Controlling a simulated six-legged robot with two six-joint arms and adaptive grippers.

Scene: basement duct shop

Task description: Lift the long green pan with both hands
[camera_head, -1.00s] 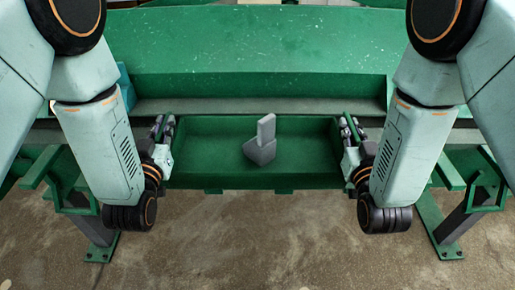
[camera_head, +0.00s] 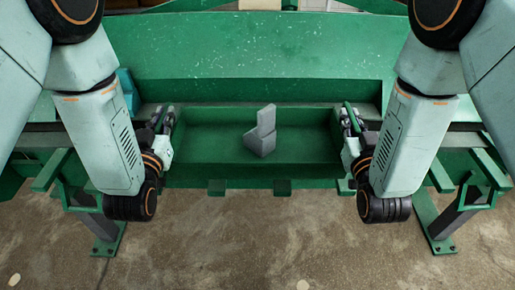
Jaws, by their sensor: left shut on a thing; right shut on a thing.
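The long green pan (camera_head: 210,148) lies crosswise in the middle of the head view, in front of the machine. Its inside and low front wall show. My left gripper (camera_head: 168,122) is shut on the pan's left end. My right gripper (camera_head: 346,122) is shut on its right end. The fingers are small and partly hidden by the wrists, so the exact contact is hard to see. The pan looks about level from side to side.
A large green machine (camera_head: 250,50) spans the back. Green tabs (camera_head: 216,187) show below the pan's front edge. Green side supports (camera_head: 455,220) stand at left and right on the concrete floor (camera_head: 255,240).

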